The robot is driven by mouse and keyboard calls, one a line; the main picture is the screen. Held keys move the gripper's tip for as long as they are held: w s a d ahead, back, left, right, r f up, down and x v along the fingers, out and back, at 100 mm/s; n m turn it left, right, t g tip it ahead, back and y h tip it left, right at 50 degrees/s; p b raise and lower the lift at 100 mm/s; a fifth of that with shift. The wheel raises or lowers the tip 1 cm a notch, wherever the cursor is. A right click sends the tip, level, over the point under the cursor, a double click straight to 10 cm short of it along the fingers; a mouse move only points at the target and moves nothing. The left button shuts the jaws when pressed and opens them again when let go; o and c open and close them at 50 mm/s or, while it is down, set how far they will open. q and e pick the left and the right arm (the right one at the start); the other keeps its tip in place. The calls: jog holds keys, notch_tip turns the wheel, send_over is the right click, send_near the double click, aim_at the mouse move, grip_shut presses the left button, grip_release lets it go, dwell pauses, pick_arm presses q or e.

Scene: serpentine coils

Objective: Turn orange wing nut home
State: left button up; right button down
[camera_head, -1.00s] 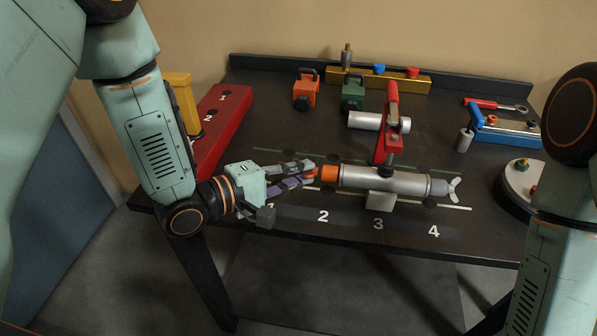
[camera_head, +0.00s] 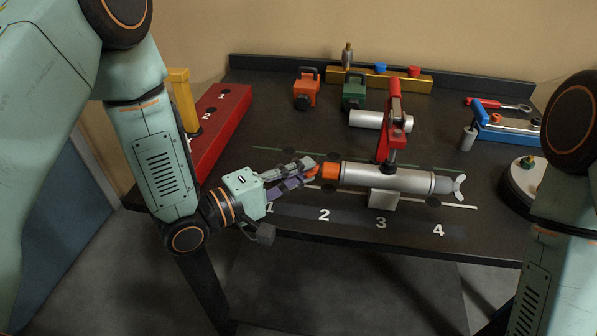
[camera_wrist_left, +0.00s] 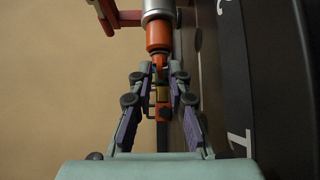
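The orange wing nut (camera_head: 312,171) is at the left end of a silver cylinder (camera_head: 388,178), beside an orange collar (camera_head: 330,171). The cylinder lies level above the table. My left gripper (camera_head: 308,171) is at the nut, one finger on each side. In the left wrist view the fingertips (camera_wrist_left: 161,72) flank the narrow orange wing (camera_wrist_left: 159,61), just below the collar (camera_wrist_left: 158,37). Whether they press on it is not clear. My right arm shows at the right edge, but its gripper is out of view.
A red clamp (camera_head: 389,135) stands over the cylinder, and a grey block (camera_head: 383,199) is under it. A pale wing (camera_head: 455,186) is at its right end. A red numbered block (camera_head: 222,125) lies left. Orange (camera_head: 306,91) and green (camera_head: 354,92) boxes stand behind.

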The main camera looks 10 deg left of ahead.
pick_arm(q)
jog(key=o, duration=0.4)
jog(key=shift+c, duration=0.2)
jog(key=shift+a, duration=0.15)
jog(key=shift+v, duration=5.9)
jog(key=shift+s, duration=0.1)
